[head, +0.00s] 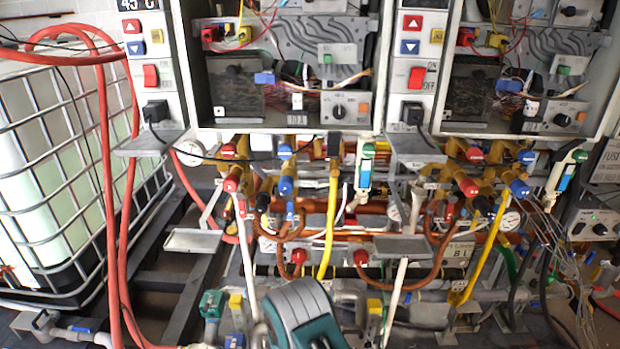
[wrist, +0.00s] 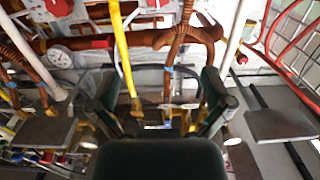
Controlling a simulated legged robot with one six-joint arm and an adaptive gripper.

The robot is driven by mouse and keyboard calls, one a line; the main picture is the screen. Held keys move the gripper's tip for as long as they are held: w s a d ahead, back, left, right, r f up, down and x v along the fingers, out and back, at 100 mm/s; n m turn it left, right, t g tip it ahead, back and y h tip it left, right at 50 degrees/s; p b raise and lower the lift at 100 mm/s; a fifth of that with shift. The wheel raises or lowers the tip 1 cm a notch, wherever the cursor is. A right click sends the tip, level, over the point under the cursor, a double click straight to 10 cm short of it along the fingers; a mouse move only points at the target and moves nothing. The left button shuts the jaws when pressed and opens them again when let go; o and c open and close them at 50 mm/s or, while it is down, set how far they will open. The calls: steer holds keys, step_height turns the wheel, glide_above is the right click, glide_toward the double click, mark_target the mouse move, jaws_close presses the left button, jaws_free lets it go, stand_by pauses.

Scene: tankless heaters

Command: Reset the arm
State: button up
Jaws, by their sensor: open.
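My gripper (wrist: 160,92) shows in the wrist view with its two dark fingers spread wide apart and nothing between them. Behind the gap are copper pipes (wrist: 166,60) and a yellow hose (wrist: 120,45); I cannot tell how far off they are. In the head view, a grey and teal part of my arm (head: 300,312) is at the bottom centre, in front of the lower pipes. The fingertips cannot be made out in the head view.
Two open heater units (head: 285,65) hang above dense pipes and valves. A caged white tank (head: 60,165) and red hoses (head: 104,150) stand at left. Small grey shelves (head: 193,240) jut out. A control box (head: 594,222) is at right.

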steer(key=w+d+r+g+y, duration=0.1)
steer(key=d+r+g, duration=0.1)
steer(key=r, duration=0.9)
steer(key=w+d+r+g+y, duration=0.1)
steer(key=d+r+g, duration=0.15)
steer(key=r, duration=0.85)
steer(key=s+d+r+g, duration=0.1)
steer(key=s+d+r, duration=0.25)
steer(key=r, duration=0.35)
steer(key=s+d+r+g, duration=0.2)
steer(key=s+d+r, duration=0.1)
steer(key=s, duration=0.8)
steer(key=s+d+r+g+h, duration=0.1)
steer(key=s+d, duration=0.4)
steer(key=s, duration=0.6)
steer(key=s+d+r+g, duration=0.3)
steer(key=s+d+r, duration=0.1)
steer(key=s, duration=0.7)
steer(key=shift+d+r, duration=0.3)
steer(key=shift+d, duration=0.1)
steer(key=shift+w, duration=0.1)
